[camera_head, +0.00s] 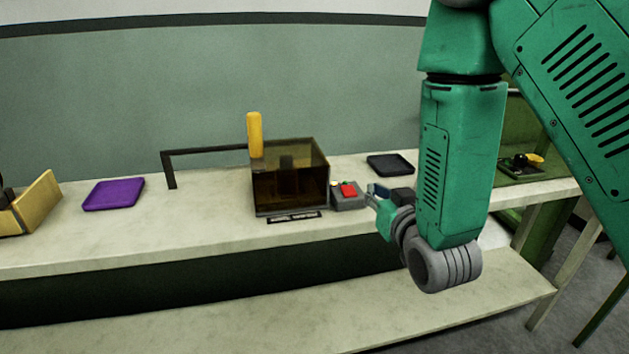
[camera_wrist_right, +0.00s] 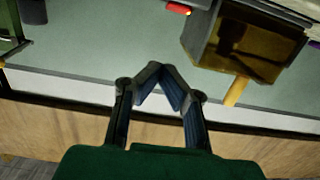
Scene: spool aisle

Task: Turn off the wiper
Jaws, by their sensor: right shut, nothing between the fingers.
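A dark amber see-through box (camera_head: 290,185) stands on the bench, with a yellow upright piece (camera_head: 254,135) at its top left edge. A small grey control box (camera_head: 347,200) with a red button (camera_head: 349,189) sits just right of it. My right gripper (camera_head: 371,197) is beside the control box on its right; I cannot tell whether it touches. In the right wrist view my right gripper (camera_wrist_right: 162,70) has its fingertips together and nothing between them. There the red button (camera_wrist_right: 178,8) is at the top edge and the amber box (camera_wrist_right: 240,45) at upper right. My left gripper is out of view.
A black bracket (camera_head: 215,152) reaches to the amber box from the left. A purple tray (camera_head: 114,194) and a tan bin (camera_head: 38,203) are farther left. A dark tray (camera_head: 390,165) lies behind my right gripper. The bench (camera_head: 200,225) is clear in front.

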